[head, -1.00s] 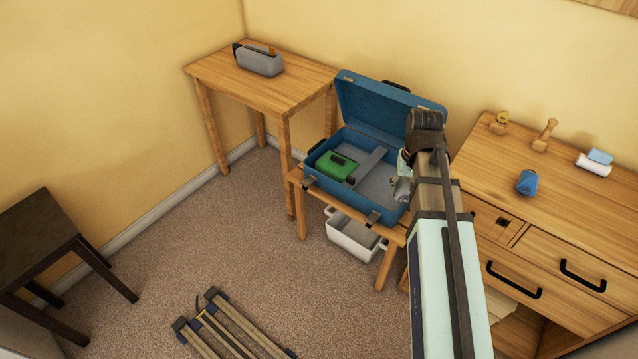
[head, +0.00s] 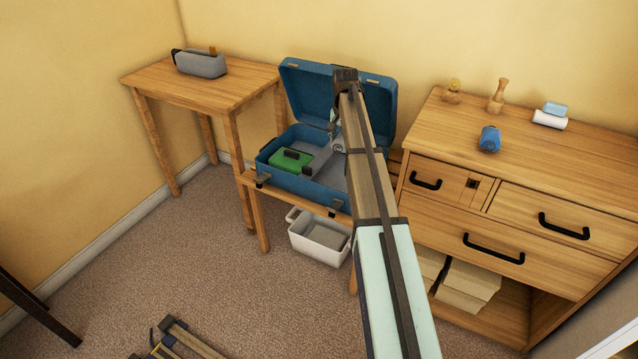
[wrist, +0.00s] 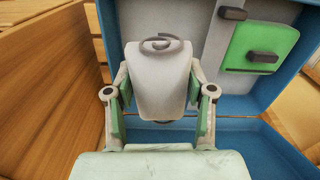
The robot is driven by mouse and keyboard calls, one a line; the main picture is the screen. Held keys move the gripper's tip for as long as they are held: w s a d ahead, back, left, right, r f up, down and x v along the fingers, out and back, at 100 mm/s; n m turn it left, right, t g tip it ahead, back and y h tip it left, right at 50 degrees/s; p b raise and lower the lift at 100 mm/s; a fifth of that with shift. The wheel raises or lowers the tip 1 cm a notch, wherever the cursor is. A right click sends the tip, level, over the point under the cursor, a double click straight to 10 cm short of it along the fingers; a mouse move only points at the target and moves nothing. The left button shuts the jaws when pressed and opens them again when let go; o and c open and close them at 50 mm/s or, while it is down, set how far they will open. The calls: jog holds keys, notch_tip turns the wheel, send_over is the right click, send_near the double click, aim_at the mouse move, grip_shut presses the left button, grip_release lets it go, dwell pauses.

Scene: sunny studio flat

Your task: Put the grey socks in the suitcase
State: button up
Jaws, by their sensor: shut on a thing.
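The open blue suitcase (head: 318,192) stands on a low wooden bench, its lid (head: 305,92) raised at the back. My gripper (wrist: 160,98) is shut on the grey socks (wrist: 160,75), a pale grey roll with a spiral end, held between its green-padded fingers. In the head view the socks (head: 338,144) show beside my arm, over the suitcase's interior. The wrist view shows the suitcase (wrist: 235,130) behind and below them. I cannot tell whether they touch its floor. My arm hides the suitcase's right part.
A green box-like item (head: 291,160) lies in the suitcase's left part, beside a grey strip. A dresser (head: 455,130) stands close on the right, carrying a blue roll (head: 489,139) and other small items. A white bin (head: 320,240) sits under the bench.

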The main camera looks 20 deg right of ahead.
jog(key=shift+w+d+f+m+b, duration=0.5)
jog(key=shift+w+d+f, duration=0.45)
jog(key=shift+w+d, duration=0.25)
send_over(343, 189)
notch_tip(343, 189, down, 14)
jog(key=shift+s+r+b, duration=0.1)
jog(key=shift+s+b, duration=0.05)
jog(key=shift+b, duration=0.3)
jog(key=shift+f, duration=2.6)
jog(key=shift+f, duration=0.1)
jog(key=o, duration=1)
notch_tip(343, 189, up, 12)
jog(key=shift+r+p, duration=0.1)
jog(key=shift+p, duration=0.25)
